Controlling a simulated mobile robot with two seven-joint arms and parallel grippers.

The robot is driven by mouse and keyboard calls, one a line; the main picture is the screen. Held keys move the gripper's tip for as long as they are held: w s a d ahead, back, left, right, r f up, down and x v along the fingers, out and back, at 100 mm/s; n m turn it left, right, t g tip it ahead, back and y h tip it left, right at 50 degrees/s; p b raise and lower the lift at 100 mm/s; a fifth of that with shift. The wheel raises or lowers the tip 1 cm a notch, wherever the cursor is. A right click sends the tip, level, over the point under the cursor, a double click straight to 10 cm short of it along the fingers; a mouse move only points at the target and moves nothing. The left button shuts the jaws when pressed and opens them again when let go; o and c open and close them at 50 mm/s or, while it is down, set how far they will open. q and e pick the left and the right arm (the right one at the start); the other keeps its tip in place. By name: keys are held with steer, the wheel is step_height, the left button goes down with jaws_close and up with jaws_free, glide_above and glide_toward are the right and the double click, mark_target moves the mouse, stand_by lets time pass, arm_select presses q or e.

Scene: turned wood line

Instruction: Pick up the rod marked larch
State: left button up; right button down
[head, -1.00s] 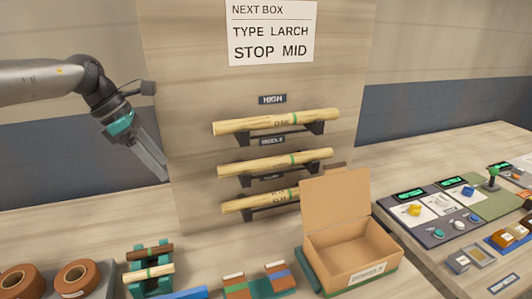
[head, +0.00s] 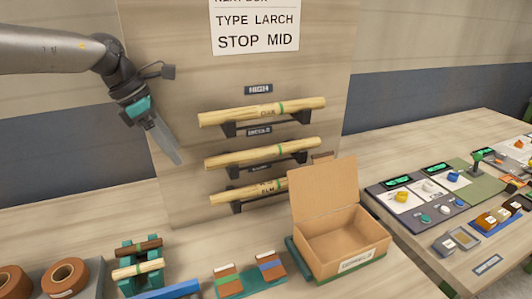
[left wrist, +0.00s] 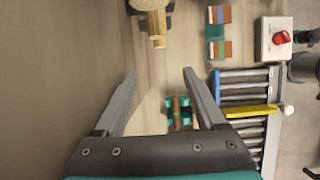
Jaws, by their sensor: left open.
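Three pale wooden rods with green bands lie level on black brackets on an upright board. They are the top rod (head: 240,115), the middle rod (head: 240,156) and the bottom rod (head: 235,194). The bottom rod's mark looks like ELM; the other marks are too small to read surely, so I cannot tell which is larch. My left gripper (head: 177,158) is open and empty, just left of the rods' left ends, fingers pointing down and right. In the left wrist view its fingers (left wrist: 160,75) are spread, with rod ends (left wrist: 152,8) ahead at the top. My right gripper is out of view.
A sign (head: 255,35) reads TYPE LARCH, STOP MID. An open cardboard box (head: 345,240) stands below the rods at right. A small teal rack (head: 130,280) with short rods and tape rolls (head: 65,277) stand at front left. A control panel (head: 405,212) is at right.

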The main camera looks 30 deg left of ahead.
mark_target(207, 159)
arm_select(q)
steer(key=shift+w+d, duration=1.6)
steer(key=shift+w, duration=0.15)
steer(key=x, duration=0.5)
steer(key=shift+w, duration=0.1)
jaws_close()
